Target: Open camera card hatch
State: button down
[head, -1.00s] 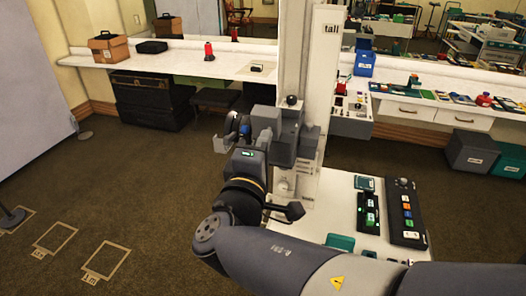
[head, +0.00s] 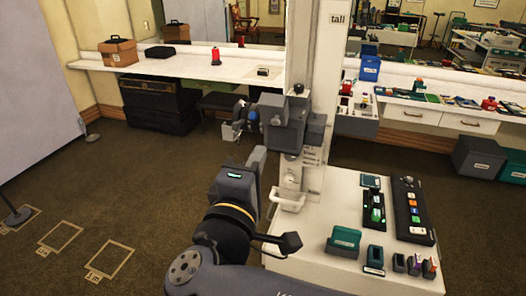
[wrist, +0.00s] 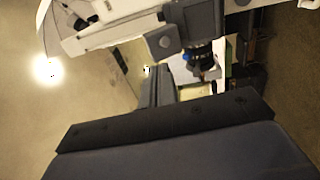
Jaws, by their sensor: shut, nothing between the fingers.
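The camera (head: 277,122) is a dark grey box with a dark lens on its left, mounted on a white post marked "tall" (head: 338,60). In the wrist view the camera body (wrist: 195,22) shows at the top, rolled sideways, with its lens (wrist: 200,58) below it. I cannot make out the card hatch in either view. My gripper (wrist: 158,72) is shut and empty, just below and beside the camera in the wrist view, with a gap visible.
A white table (head: 310,250) at the post's foot holds a black control panel (head: 411,208), a green-lit unit (head: 374,207) and green boxes (head: 342,240). A wall shelf (head: 185,64) runs behind.

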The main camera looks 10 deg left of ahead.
jog(key=shift+s+a+f+b, duration=0.1)
jog(key=shift+s+f+b, duration=0.15)
jog(key=shift+s, duration=0.75)
jog(key=shift+s+f+b, duration=0.15)
jog(key=shift+s+b, duration=0.05)
jog(key=shift+s, duration=0.75)
jog(key=shift+w, duration=0.1)
